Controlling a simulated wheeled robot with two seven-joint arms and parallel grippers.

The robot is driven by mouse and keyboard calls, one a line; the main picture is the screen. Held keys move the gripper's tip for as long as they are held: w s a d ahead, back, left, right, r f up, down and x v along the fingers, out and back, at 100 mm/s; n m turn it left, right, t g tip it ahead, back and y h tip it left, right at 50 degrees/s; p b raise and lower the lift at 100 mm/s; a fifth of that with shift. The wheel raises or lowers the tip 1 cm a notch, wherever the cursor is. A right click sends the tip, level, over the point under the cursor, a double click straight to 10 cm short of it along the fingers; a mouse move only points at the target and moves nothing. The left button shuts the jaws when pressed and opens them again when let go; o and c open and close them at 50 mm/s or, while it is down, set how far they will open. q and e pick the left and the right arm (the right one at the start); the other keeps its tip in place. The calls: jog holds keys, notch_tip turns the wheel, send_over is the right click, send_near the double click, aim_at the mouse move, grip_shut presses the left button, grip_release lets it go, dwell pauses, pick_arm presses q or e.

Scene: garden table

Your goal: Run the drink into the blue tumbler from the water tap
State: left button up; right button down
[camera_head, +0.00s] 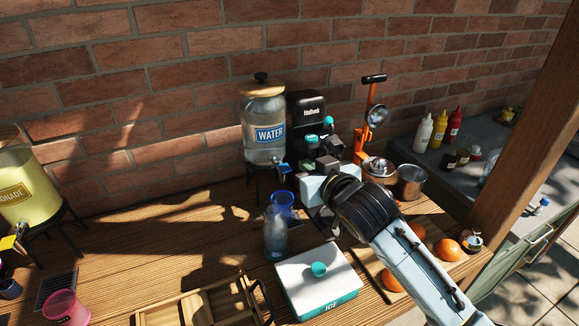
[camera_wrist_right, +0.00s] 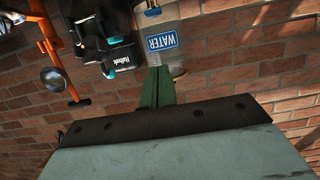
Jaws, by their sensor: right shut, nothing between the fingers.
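The water dispenser (camera_head: 262,148) is a clear jar with a wooden lid and a blue WATER label, on a dark stand by the brick wall. Its small blue tap (camera_head: 283,168) faces the front right; it also shows at the top of the right wrist view (camera_wrist_right: 152,11). The blue tumbler (camera_head: 283,199) stands upright on the table, below the tap in the picture, partly hidden by a clear bottle (camera_head: 275,238). Whether it is exactly under the spout I cannot tell. My right gripper (camera_head: 327,163) is right of the tap, apart from it, its green fingers (camera_wrist_right: 156,86) shut and empty.
A black coffee machine (camera_head: 307,108) stands right of the dispenser, close behind my right gripper. A white ICE box (camera_head: 318,284) and a wooden tray (camera_head: 200,303) are in front. A lemonade dispenser (camera_head: 28,185) stands at far left. The table's left middle is clear.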

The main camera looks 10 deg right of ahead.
send_over(289, 167)
jog(key=s, duration=0.3)
notch_tip(289, 167, down, 2)
jog(key=shift+w+a+f+p, duration=0.15)
jog(key=shift+f+p, duration=0.15)
jog(key=shift+f, duration=0.85)
jog(key=shift+w+a+f+p, duration=0.1)
jog(key=shift+f+p, duration=0.15)
jog(key=shift+f, duration=0.85)
